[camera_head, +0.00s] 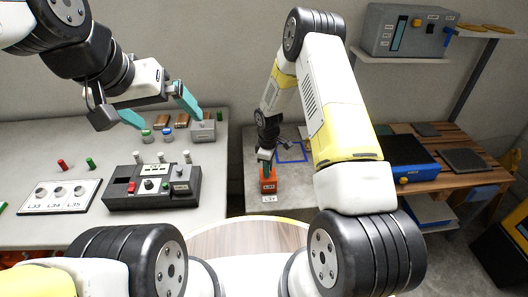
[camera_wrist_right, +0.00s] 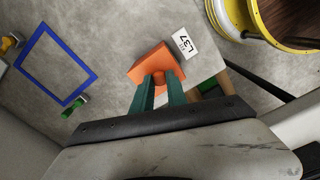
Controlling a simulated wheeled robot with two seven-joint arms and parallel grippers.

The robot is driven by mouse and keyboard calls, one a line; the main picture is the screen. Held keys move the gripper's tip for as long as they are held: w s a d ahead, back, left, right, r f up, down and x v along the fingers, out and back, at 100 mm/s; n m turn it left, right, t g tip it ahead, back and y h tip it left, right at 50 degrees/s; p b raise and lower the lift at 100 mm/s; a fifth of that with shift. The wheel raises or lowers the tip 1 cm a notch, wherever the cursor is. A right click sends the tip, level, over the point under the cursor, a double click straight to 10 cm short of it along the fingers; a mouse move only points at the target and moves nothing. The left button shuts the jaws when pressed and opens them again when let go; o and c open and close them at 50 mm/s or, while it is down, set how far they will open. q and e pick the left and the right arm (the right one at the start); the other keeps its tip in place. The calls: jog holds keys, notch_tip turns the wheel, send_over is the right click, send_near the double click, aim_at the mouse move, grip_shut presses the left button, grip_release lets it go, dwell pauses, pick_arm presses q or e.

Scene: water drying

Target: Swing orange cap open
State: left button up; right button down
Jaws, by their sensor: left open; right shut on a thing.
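The orange cap (camera_head: 268,184) is a small orange block-like piece on the small grey table, beside a white label. It also shows in the right wrist view (camera_wrist_right: 149,61), its body extending away from the fingertips. My right gripper (camera_head: 267,164) reaches down onto it from behind; in the right wrist view its teal fingers (camera_wrist_right: 161,80) are shut on a part of the cap between them. The exact grip point and any hinge are hidden by the fingers. My left gripper (camera_head: 158,111) is open and empty, held above the left table.
A blue square outline (camera_head: 291,152) is marked behind the cap. The label (camera_wrist_right: 185,44) lies beside it. The left table holds a dark control box (camera_head: 152,198), a white plate with sockets (camera_head: 60,196) and several small vials. A wooden bench (camera_head: 466,176) stands right.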

jog(key=shift+w, duration=0.2)
dwell(0.4)
jog(key=shift+w+r+g, duration=0.3)
jog(key=shift+w+g, duration=0.4)
jog(key=shift+w+r+g, duration=0.25)
jog(key=shift+w+g, duration=0.4)
jog(key=shift+g, duration=0.05)
jog(key=shift+w+r, duration=0.2)
jog(key=shift+w, duration=1.9)
jog(key=shift+d, duration=0.1)
jog(key=c, duration=1.3)
grip_release()
jog(key=shift+f, duration=0.1)
